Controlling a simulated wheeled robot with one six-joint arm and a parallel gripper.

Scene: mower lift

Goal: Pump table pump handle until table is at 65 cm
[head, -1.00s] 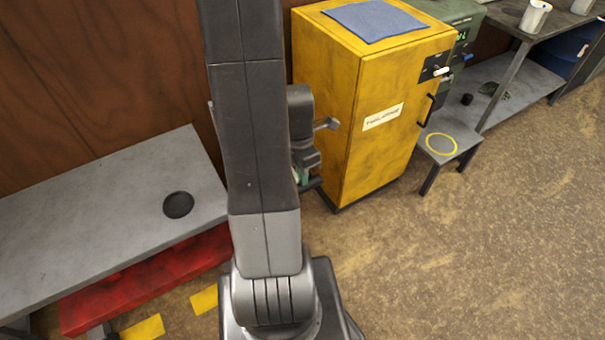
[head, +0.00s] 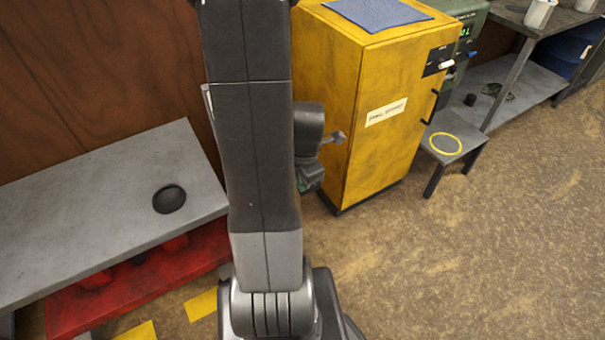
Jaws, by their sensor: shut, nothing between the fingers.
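The lift table has a flat grey top (head: 95,205) at the left, with a red base (head: 150,275) under its front edge. A round dark disc (head: 169,199) lies on the top. My upper arm stands upright across the middle and hides the table's right end. My gripper (head: 312,178) shows partly to the right of the arm, pointing down, beside the yellow cabinet. It looks shut, but its fingertips are mostly hidden. A bit of green shows beside it; I cannot tell whether that is the pump handle. No height reading for the table is legible.
A yellow cabinet (head: 375,140) with a blue cloth (head: 380,12) on top stands close right of my gripper. Farther right are a small stool (head: 450,146) with a yellow ring and a grey workbench (head: 520,32). The brown floor (head: 480,260) at the lower right is clear.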

